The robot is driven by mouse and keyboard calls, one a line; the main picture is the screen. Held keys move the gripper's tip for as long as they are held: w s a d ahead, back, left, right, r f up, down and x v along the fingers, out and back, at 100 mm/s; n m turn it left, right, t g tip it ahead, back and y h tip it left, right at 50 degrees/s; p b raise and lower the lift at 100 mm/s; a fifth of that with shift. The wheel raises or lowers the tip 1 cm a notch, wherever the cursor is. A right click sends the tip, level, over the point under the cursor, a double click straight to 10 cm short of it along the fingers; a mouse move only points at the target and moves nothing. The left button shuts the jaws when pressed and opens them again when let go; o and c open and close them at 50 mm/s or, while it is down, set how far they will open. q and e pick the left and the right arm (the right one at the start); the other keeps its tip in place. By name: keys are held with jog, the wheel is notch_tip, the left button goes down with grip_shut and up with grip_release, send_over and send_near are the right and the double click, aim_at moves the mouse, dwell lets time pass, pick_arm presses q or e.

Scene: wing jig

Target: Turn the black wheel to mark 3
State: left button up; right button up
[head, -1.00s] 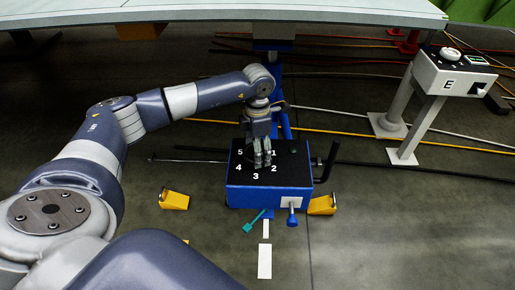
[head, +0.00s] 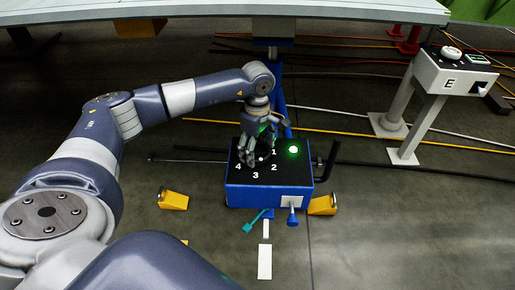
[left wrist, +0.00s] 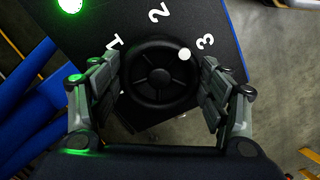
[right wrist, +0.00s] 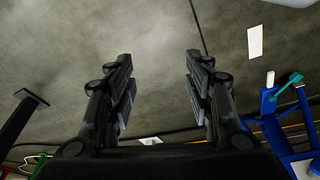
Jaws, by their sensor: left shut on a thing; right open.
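The black wheel (left wrist: 155,97) sits on the dark top of the blue box (head: 265,198). In the left wrist view its white dot (left wrist: 185,54) points at the number 3 (left wrist: 205,42). My left gripper (head: 250,155) is shut on the wheel, with its fingers on opposite sides of the rim. In the head view the gripper hides most of the wheel and the number 5. A green lamp (head: 293,150) glows on the box top. My right gripper (right wrist: 158,75) is open and empty above the floor.
A black crank handle (head: 330,160) stands at the box's right side, and a blue knob (head: 292,218) is at its front. Yellow blocks (head: 174,199) flank the box on the floor. A grey pedestal marked E (head: 450,84) stands at the right. A pale table edge (head: 200,14) runs along the back.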

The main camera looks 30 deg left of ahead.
aim_at(257, 151)
pick_arm(q)
jog(key=shift+s+f+m, duration=0.1)
jog(key=shift+f+m, duration=0.05)
jog(key=shift+m, duration=1.95)
pick_arm(e)
jog(key=shift+d+r, duration=0.1)
jog(key=shift+r, duration=1.2)
jog(key=shift+s, duration=0.1)
pick_arm(q)
jog(key=o, duration=1.1)
jog(key=shift+c, duration=0.2)
jog(key=shift+r, duration=0.2)
notch_tip(257, 151, up, 7)
jog(key=shift+r, duration=0.15)
